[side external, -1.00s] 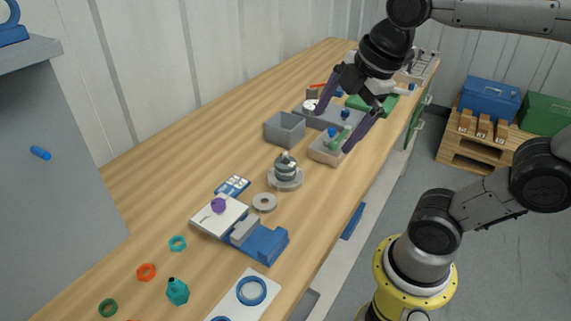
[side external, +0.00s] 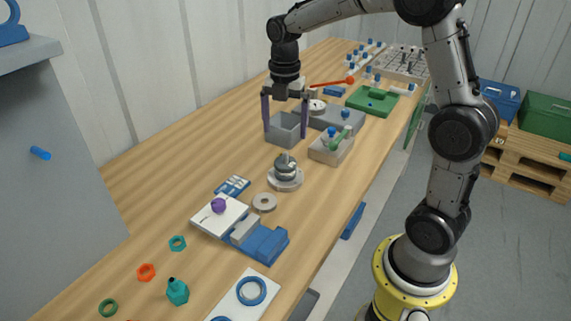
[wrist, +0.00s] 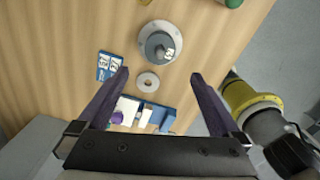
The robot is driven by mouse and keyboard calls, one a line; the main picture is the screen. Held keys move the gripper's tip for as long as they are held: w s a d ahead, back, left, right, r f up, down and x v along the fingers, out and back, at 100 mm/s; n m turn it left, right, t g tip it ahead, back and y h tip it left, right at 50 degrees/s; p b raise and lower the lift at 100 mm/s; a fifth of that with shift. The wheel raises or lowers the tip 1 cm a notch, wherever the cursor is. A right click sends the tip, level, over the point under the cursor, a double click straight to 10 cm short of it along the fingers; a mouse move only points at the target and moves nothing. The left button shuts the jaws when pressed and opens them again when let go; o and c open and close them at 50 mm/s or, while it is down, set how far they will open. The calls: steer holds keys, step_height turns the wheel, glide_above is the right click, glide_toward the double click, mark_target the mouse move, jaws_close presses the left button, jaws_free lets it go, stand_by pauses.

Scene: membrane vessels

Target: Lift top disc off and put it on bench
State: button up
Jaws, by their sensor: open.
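A stack of grey discs (side external: 285,166) stands upright on a round pale flanged base (side external: 287,183) on the wooden bench (side external: 180,130). A flat grey ring (side external: 265,202) lies on the bench beside the stack.
Bench left of the stack is clear.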

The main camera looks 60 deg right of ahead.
mark_target(285, 152)
steer(key=f, duration=1)
steer(key=shift+d, duration=0.2)
steer(key=c, duration=1.3)
steer(key=shift+w+r, duration=0.1)
steer(key=shift+r, duration=6.45)
